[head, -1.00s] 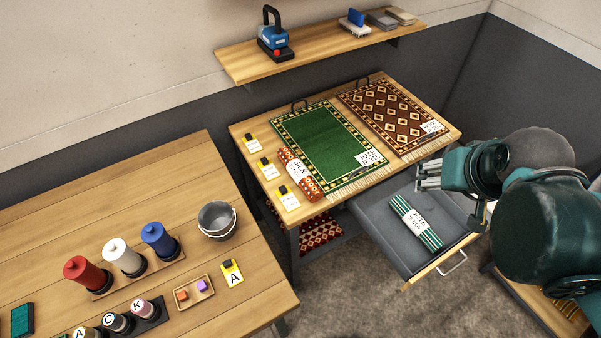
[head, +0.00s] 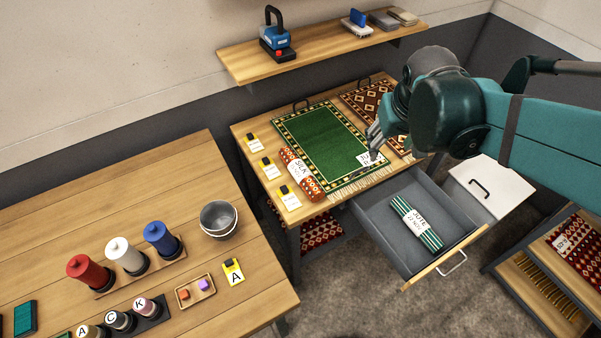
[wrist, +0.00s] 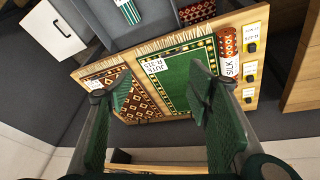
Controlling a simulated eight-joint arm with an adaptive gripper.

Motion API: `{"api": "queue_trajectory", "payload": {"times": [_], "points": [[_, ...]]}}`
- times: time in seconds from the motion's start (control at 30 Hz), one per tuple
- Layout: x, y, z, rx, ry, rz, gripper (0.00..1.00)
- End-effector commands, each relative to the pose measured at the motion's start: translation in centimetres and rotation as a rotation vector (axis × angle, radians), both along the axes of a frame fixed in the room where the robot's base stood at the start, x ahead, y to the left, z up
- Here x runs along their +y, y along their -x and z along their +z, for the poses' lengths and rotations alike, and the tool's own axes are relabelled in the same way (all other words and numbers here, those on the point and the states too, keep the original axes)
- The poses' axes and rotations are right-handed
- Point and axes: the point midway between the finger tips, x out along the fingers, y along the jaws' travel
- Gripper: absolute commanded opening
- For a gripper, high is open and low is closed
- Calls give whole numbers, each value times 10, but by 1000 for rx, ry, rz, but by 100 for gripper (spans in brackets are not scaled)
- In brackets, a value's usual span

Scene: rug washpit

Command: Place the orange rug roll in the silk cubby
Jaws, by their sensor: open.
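The orange rug roll (head: 300,175) lies on the wooden table left of the green rug, with a white band reading "SILK". It also shows in the wrist view (wrist: 228,52), beyond the right finger and apart from it. My gripper (head: 375,145) is open and empty above the right part of the green rug; its spread fingers show in the wrist view (wrist: 155,92). A cubby (head: 322,228) under the table holds a red patterned rug. I cannot read a silk label on any cubby.
The green rug (head: 320,145) and a brown diamond rug (head: 365,100) lie flat on the table. An open grey drawer (head: 385,215) holds a green striped roll (head: 416,222) labelled "JUTE". A shelf (head: 330,50) hangs above. Spools (head: 123,257) and bowls (head: 217,219) stand on the left table.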

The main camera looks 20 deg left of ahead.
Motion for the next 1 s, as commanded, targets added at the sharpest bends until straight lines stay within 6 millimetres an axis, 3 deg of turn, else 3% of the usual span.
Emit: {"api": "queue_trajectory", "payload": {"times": [0.5, 1.0], "points": [[85, -43, -41, 83, 79, 127, 50], [175, -66, -99, 156, 165, 242, 50]]}}
